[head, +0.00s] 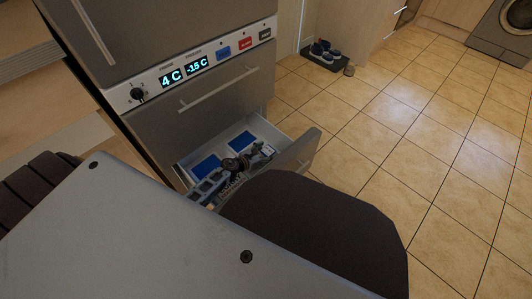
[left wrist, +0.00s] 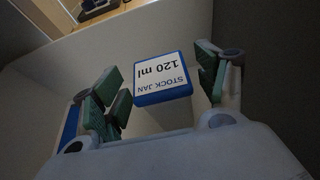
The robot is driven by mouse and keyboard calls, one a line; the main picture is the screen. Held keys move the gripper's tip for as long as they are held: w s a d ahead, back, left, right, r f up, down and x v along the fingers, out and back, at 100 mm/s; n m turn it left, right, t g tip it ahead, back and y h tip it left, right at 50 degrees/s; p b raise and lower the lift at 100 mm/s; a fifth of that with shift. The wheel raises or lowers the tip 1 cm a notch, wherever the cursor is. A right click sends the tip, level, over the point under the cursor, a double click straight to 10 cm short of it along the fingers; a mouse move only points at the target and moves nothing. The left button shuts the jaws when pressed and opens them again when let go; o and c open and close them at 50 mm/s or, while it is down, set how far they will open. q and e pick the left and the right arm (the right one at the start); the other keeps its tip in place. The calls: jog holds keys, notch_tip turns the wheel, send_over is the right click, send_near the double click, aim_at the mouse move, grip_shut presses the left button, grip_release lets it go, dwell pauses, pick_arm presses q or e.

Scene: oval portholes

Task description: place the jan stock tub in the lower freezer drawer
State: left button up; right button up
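The jan stock tub (left wrist: 162,80) shows in the left wrist view with a blue rim and a white label reading "STOCK JAN 120 ml", upside down. It lies between the spread green-padded fingers of my left gripper (left wrist: 163,88), with gaps visible on both sides. In the head view my left gripper (head: 250,160) is low inside the pulled-out lower freezer drawer (head: 303,150). A small white and blue piece beside its fingers may be the tub. Whether the tub rests on the drawer floor is hard to tell. My right gripper is not seen.
Two blue-topped tubs (head: 205,167) (head: 242,141) sit in the drawer, left of and behind the gripper. A closed drawer (head: 205,110) is above, under the panel reading 4 C and -15 C. A shoe tray (head: 324,58) stands behind. The tiled floor at right is clear.

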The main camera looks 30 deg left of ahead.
pick_arm(q)
jog(key=shift+r, duration=0.1)
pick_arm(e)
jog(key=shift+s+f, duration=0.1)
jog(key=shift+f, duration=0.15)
pick_arm(q)
jog(key=shift+p+v, duration=0.85)
jog(key=shift+v, duration=1.95)
jog(key=p+v, duration=0.1)
jog(key=v, duration=0.5)
jog(key=shift+s, duration=0.2)
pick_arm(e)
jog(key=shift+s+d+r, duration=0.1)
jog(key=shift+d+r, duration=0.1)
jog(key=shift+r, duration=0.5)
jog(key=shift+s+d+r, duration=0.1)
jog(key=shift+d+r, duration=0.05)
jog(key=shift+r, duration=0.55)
pick_arm(q)
jog(key=shift+a+r, duration=0.1)
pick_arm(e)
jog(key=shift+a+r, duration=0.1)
